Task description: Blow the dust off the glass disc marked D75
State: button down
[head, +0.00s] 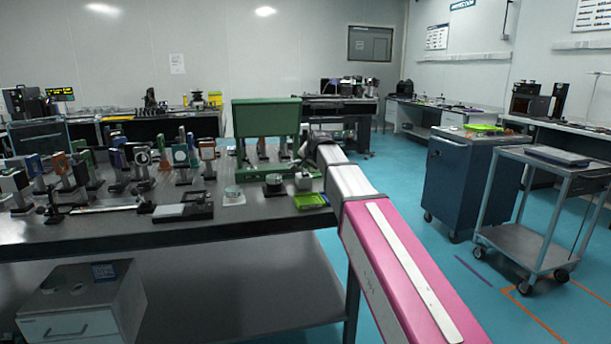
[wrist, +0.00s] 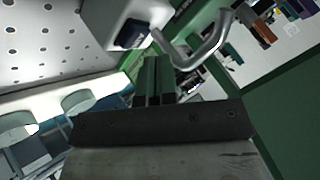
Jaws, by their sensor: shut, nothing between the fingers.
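In the head view, a round glass-like disc (head: 233,193) sits on a pale base near the table's front edge. A second small round piece (head: 274,181) stands to its right. I cannot read D75 on either. In the wrist view, two pale round pieces (wrist: 78,101) show at the left, apart from my fingers. My gripper (wrist: 154,68) is shut and empty, its two dark green fingers side by side. In the head view my arm hides most of it, at the table's right end. I cannot make out a dust blower.
A large green box (head: 266,117) stands on the optical table (head: 110,232) behind the discs. Several mounted optics crowd the table's left. A green tray (head: 310,200) lies near the right corner. In the wrist view, a curved metal bar (wrist: 205,52) and a grey block (wrist: 112,18) are close to my fingers.

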jog(key=shift+f, duration=0.15)
jog(key=shift+f, duration=0.25)
jog(key=shift+f, duration=0.4)
dwell(0.9)
jog(key=shift+r, duration=0.85)
jog(key=shift+r, duration=0.1)
jog(key=shift+r, duration=2.4)
